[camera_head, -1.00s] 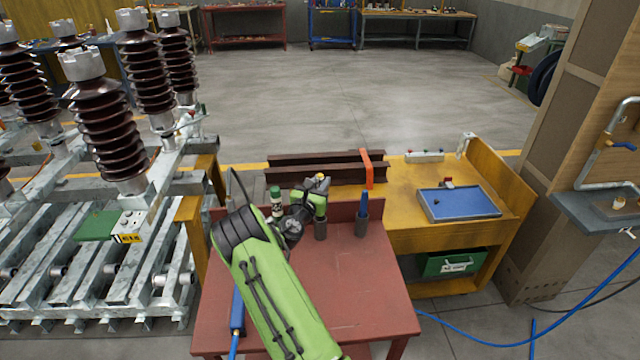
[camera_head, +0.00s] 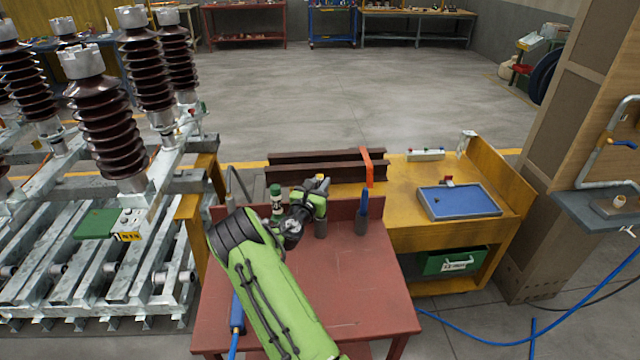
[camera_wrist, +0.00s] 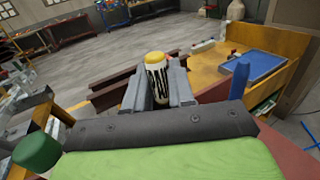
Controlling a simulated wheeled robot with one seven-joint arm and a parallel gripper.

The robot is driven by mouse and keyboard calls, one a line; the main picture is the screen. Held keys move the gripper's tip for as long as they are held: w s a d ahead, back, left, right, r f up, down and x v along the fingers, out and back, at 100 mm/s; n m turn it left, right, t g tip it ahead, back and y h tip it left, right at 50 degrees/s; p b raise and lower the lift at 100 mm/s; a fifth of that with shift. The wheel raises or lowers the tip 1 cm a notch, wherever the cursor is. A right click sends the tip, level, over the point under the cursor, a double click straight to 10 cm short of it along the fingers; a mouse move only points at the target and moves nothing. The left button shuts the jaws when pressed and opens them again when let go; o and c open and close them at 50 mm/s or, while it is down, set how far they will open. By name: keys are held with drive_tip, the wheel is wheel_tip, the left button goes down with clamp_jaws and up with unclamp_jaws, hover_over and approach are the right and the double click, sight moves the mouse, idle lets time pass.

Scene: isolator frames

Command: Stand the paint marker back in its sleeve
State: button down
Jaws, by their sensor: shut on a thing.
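The paint marker (camera_wrist: 157,78) has a yellow top and a white barrel with black marks. In the wrist view it stands between the two grey fingers of my gripper (camera_wrist: 159,92), which is shut on it. In the head view its yellow end (camera_head: 320,179) shows at my gripper (camera_head: 317,190), over the back of the red table. A grey cylindrical sleeve (camera_head: 321,229) stands just below my gripper, partly covered by it. The marker's lower end is hidden, so I cannot tell whether it is inside the sleeve.
A blue marker (camera_head: 364,202) stands in another grey sleeve (camera_head: 361,226) to the right. A green-capped bottle (camera_head: 276,197) stands left of my gripper. Brown steel beams (camera_head: 300,158) lie behind the red table (camera_head: 365,290). The table's front right is clear.

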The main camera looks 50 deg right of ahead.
drive_tip(key=shift+f+b, duration=3.45)
drive_tip(key=shift+f, duration=1.45)
drive_tip(key=c, duration=0.9)
unclamp_jaws()
drive_tip(key=p+v, duration=0.1)
drive_tip(key=v, duration=1.5)
drive_tip(key=shift+d, duration=0.1)
drive_tip(key=shift+r, duration=0.1)
